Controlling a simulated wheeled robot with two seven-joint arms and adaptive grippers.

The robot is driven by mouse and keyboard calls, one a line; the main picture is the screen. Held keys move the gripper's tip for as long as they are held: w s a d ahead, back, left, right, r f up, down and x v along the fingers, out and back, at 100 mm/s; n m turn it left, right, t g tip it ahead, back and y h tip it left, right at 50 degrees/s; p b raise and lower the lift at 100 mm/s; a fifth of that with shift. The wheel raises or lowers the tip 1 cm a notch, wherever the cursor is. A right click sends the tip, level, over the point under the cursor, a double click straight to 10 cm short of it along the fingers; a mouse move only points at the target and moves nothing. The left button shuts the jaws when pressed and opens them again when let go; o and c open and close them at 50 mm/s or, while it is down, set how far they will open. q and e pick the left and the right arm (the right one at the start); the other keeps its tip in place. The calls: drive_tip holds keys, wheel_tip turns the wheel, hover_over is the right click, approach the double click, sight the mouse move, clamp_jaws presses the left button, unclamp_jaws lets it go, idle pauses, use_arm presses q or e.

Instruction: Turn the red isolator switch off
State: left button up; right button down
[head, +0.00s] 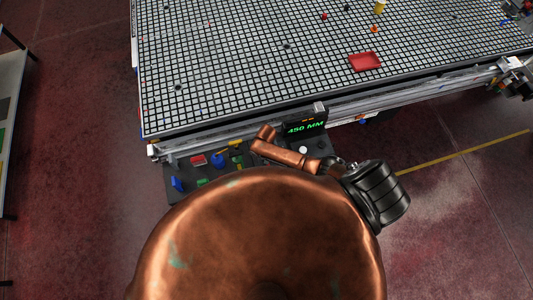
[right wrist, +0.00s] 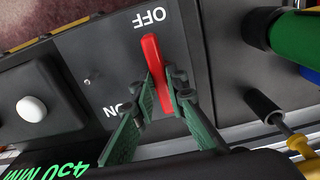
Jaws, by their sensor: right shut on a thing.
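The red isolator switch handle (right wrist: 154,57) shows in the right wrist view as a long bar on a dark grey panel (right wrist: 205,45). Its upper end lies close to the OFF label (right wrist: 149,18); the ON label (right wrist: 121,110) is to the left of its lower part. My right gripper (right wrist: 164,87) is shut on the handle, with green-padded fingers on either side of it. The fingers hide part of its lower half. In the head view my copper arm and body cover the switch and the gripper. My left gripper is in neither view.
A white knob (right wrist: 31,109) is left of the switch. A black post (right wrist: 264,106), a green cylinder (right wrist: 296,42) and a yellow part (right wrist: 301,146) stand to the right. In the head view a gridded table (head: 250,70) with a red tray (head: 365,62) lies beyond the panel and the 450 MM display (head: 305,128).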

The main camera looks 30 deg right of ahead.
drive_tip(key=c, duration=1.9)
unclamp_jaws()
drive_tip(key=shift+c, duration=0.2)
drive_tip(key=shift+r, duration=0.1)
wheel_tip(320, 180, up, 12)
